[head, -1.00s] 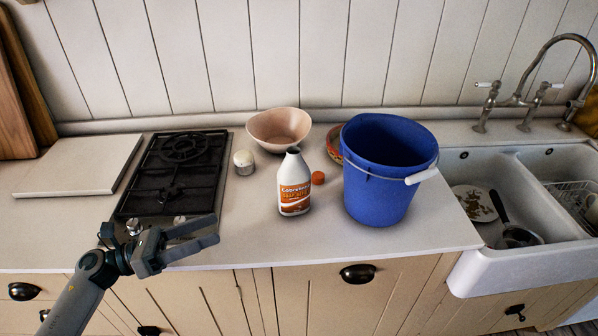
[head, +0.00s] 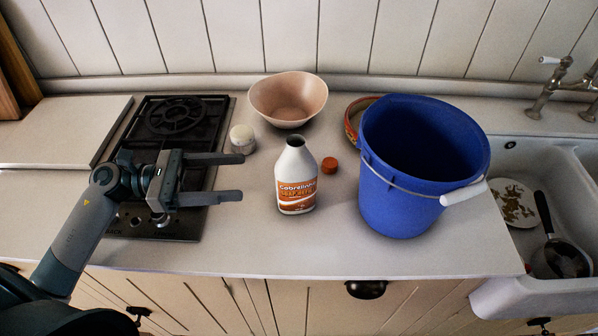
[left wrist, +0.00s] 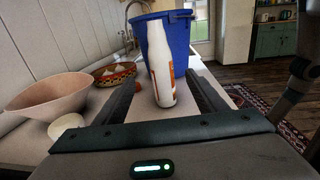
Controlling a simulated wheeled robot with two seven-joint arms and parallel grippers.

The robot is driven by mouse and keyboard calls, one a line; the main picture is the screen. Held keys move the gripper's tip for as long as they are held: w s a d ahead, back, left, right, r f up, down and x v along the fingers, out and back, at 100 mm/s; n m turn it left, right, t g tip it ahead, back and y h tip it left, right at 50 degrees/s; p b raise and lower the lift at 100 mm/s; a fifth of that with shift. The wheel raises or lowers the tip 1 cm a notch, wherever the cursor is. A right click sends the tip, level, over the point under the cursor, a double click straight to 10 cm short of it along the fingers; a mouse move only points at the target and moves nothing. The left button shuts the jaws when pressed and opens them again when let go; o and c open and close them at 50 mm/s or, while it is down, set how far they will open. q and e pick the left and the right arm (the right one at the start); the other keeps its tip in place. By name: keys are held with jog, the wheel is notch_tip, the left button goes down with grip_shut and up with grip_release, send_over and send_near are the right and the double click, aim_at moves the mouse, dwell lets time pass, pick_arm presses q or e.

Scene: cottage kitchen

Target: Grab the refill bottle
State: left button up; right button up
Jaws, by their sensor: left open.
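The refill bottle (head: 296,180) is white with an orange label and stands upright and uncapped on the counter. An orange cap (head: 329,164) lies to its right. My left gripper (head: 242,177) is open and empty, over the hob's right side, with its fingers pointing right toward the bottle and a gap between. In the left wrist view the bottle (left wrist: 160,75) stands ahead, framed between my two fingers (left wrist: 161,95). My right gripper is not in view.
A blue bucket (head: 395,205) stands close to the right of the bottle. A pink bowl (head: 288,100), a small white jar (head: 242,139) and a patterned bowl (head: 352,122) are behind. The gas hob (head: 150,225) is left, the sink (head: 505,290) right. Counter in front of the bottle is clear.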

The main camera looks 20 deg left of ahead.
pick_arm(q)
jog(key=shift+s, duration=0.1)
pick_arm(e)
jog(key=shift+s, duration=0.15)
pick_arm(q)
jog(key=p, duration=0.3)
send_near(314, 173)
jog(key=w+d+p, duration=0.1)
jog(key=w+d+f+p, duration=0.1)
jog(key=shift+w+d+f, duration=0.2)
jog(key=shift+w+f, duration=0.05)
jog(key=shift+w, duration=0.1)
jog(key=shift+w+d+f, duration=0.1)
jog(key=shift+w+d, duration=0.1)
jog(key=shift+d, duration=0.5)
jog(key=p+x, duration=0.3)
jog(key=x, duration=0.1)
jog(key=shift+w+d, duration=0.2)
jog(key=shift+d, duration=0.15)
jog(key=shift+w+d+f, duration=0.1)
jog(key=shift+w+d, duration=0.05)
jog(key=shift+d, duration=0.3)
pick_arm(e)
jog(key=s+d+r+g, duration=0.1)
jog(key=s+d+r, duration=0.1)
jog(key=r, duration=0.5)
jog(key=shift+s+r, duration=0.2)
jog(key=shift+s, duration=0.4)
